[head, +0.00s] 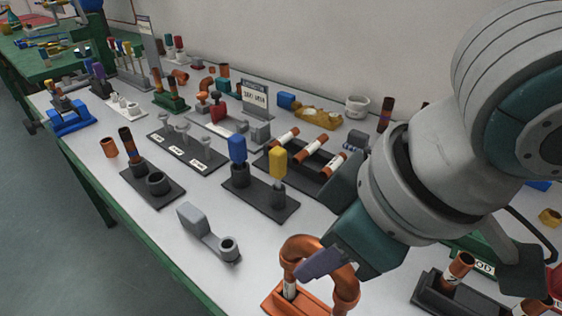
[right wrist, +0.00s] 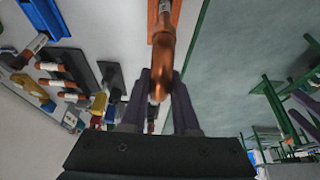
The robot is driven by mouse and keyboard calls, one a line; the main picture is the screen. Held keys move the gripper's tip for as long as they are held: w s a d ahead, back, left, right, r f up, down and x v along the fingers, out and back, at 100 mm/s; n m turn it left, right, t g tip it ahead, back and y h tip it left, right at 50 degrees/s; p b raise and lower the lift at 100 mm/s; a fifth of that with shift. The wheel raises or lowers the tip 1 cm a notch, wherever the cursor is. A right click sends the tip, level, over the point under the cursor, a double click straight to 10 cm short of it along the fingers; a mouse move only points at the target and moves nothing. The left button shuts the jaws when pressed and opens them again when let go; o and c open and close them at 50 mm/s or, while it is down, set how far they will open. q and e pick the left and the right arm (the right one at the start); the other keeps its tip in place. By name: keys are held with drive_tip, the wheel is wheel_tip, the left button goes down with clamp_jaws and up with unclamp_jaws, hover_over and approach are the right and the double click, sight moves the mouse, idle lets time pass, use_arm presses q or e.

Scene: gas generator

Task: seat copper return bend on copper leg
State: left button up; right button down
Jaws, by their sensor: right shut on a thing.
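The copper return bend (head: 304,243) is an arched tube at the bottom centre of the head view, with its open ends pointing down. My right gripper (head: 320,263) is shut on it, with purple fingers across the bend. Its left end is at the top of the copper leg (head: 290,288), which has a white label and stands in an orange base (head: 272,302). I cannot tell whether the two touch or overlap. In the right wrist view, the bend (right wrist: 161,65) lies between the fingers (right wrist: 160,95), and the orange base (right wrist: 174,12) is beyond it. My left gripper is not in view.
A grey bracket (head: 208,234) lies left of the bend. A dark plate with blue and yellow blocks (head: 262,193) is behind it. The white tabletop is bare at the front left.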

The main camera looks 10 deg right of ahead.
sight(355, 282)
drive_tip(key=shift+f+b, duration=0.8)
drive_tip(key=shift+f, duration=0.6)
drive_tip(key=c, duration=0.6)
unclamp_jaws()
drive_tip(key=p+v, duration=0.2)
drive_tip(key=v, duration=0.8)
drive_tip(key=shift+p, duration=0.35)
